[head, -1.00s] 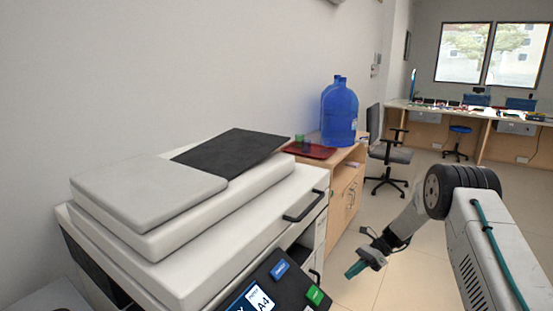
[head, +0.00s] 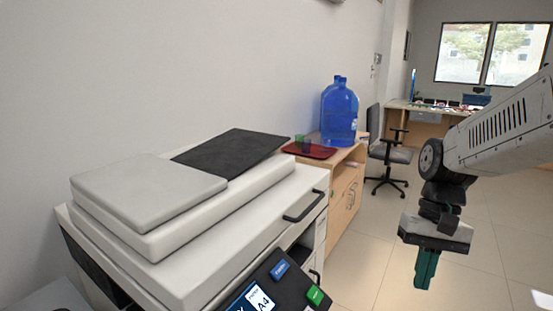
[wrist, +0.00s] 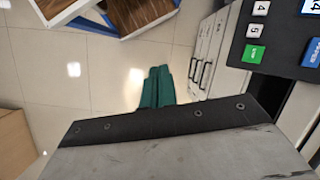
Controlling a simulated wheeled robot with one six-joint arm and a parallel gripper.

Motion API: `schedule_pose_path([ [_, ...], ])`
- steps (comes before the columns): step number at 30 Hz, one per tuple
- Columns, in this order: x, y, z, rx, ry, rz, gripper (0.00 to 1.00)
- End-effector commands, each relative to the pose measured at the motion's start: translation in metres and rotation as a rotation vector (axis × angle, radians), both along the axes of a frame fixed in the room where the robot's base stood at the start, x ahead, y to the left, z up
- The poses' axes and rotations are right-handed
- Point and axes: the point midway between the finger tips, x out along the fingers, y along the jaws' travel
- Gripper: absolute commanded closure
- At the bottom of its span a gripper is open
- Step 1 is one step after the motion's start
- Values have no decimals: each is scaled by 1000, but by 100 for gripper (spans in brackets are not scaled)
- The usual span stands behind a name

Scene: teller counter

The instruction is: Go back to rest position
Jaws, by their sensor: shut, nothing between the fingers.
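My gripper (head: 426,270) hangs in the head view at the right, over the open floor to the right of the copier. Its teal fingers point down and are closed together with nothing between them. In the wrist view the shut fingers (wrist: 157,88) show at the centre, above the tiled floor. My gripper touches nothing that I can see.
A white copier (head: 190,215) with a dark control panel (head: 285,285) fills the lower left. Behind it a wooden cabinet (head: 346,190) bears a blue water jug (head: 339,112) and a red tray (head: 309,151). An office chair (head: 391,155) stands beyond. Floor between is clear.

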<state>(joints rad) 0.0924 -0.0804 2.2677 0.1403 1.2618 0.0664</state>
Motion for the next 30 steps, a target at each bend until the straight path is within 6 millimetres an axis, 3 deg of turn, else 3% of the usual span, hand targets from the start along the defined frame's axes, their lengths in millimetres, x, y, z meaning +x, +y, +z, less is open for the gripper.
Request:
schedule_pose_path([
  [1, -18, 0, 8, -18, -39, 41, 100],
  [6, -71, -4, 21, -77, -142, 145, 100],
  [13, -123, -4, 33, -138, -285, 197, 100],
  [21, -137, 0, 55, -148, -414, 209, 100],
  [30, -137, 1, 56, -148, -420, 209, 100],
])
